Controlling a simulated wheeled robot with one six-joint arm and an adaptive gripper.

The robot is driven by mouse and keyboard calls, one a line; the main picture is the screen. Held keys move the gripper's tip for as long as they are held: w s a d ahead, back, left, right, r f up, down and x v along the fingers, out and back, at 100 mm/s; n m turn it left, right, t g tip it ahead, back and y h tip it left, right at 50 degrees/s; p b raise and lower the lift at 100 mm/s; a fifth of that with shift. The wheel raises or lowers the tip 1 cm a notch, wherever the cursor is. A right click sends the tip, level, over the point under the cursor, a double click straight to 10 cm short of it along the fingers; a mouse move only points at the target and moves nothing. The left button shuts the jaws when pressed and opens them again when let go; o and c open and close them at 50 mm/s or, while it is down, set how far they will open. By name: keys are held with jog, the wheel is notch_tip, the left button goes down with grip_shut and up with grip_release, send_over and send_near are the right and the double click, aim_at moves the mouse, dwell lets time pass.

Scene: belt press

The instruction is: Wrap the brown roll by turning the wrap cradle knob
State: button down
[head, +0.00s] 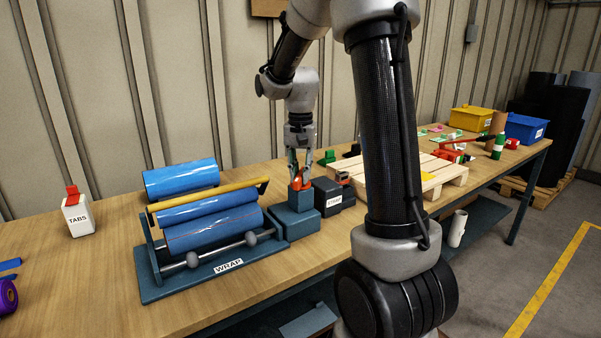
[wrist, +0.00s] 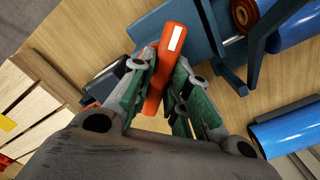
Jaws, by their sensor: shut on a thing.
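The wrap cradle (head: 160,282) stands on the bench, marked WRAP, with a yellow bar (head: 205,194) across its top. Blue-covered rolls (head: 215,230) lie in it, and no bare brown surface shows on them in the head view. In the wrist view a brown round end (wrist: 243,13) shows beside blue film. The orange-red knob (wrist: 167,60) is a bar on a blue block (head: 302,200) at the cradle's right end. My gripper (head: 298,175) points down over that block. Its green-padded fingers (wrist: 160,85) are shut on the knob, one on each side.
A black STRAP box (head: 333,196) and a wooden pallet (head: 400,178) stand close to the right of my gripper. A loose blue roll (head: 181,178) lies behind the cradle. A white TABS box (head: 78,217) stands left. Bins and a brown cylinder (head: 498,122) are far right.

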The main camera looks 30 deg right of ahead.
aim_at(301, 173)
jog(key=m, duration=1.2)
jog(key=shift+r, duration=0.1)
jog(key=shift+m, duration=0.3)
dwell(0.3)
jog(key=c, duration=1.4)
grip_release()
jog(key=shift+o, duration=0.2)
notch_tip(301, 173, up, 12)
